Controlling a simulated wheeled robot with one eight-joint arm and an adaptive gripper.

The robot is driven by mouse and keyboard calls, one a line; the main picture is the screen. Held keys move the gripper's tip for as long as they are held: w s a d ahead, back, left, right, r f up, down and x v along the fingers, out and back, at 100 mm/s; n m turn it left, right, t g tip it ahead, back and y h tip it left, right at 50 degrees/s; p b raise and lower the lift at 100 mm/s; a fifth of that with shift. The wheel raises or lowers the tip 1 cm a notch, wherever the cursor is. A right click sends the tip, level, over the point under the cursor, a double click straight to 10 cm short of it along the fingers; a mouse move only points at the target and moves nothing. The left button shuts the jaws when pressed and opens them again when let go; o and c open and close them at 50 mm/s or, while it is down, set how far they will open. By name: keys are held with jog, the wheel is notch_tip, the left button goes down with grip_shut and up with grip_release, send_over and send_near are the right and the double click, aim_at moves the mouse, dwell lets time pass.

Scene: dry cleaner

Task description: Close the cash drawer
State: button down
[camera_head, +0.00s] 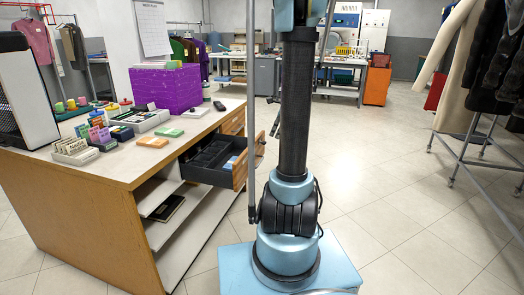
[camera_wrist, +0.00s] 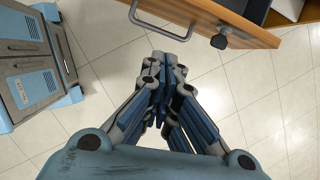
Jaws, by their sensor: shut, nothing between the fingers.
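The cash drawer (camera_head: 207,160) sticks out of the right side of the wooden counter, pulled open, with black compartments inside. Its wooden front panel (camera_head: 241,168) faces right in the head view. In the wrist view the wooden front (camera_wrist: 245,22) crosses the top right, with a metal bar handle (camera_wrist: 160,33) and a dark round knob or lock (camera_wrist: 219,41). My gripper (camera_wrist: 166,62) is shut and empty, its fingertips pointing toward the handle and appearing just below it in the picture. Whether they touch it I cannot tell. In the head view I cannot make the gripper out behind my arm column.
The counter top (camera_head: 105,168) holds a purple box (camera_head: 166,88), card holders (camera_head: 75,150), thread spools and a monitor. Open shelves (camera_head: 180,215) lie below the drawer. A clothes rack (camera_head: 462,160) stands at right.

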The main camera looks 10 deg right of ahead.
jog(key=shift+m, duration=0.8)
jog(key=w+a+f, duration=0.1)
jog(key=w+f, duration=0.1)
jog(key=f, duration=0.1)
jog(key=w+a+f, duration=0.2)
jog(key=f, duration=0.2)
jog(key=w+a+f, duration=0.2)
jog(key=f, duration=0.1)
jog(key=shift+f, duration=0.2)
jog(key=shift+w, duration=0.1)
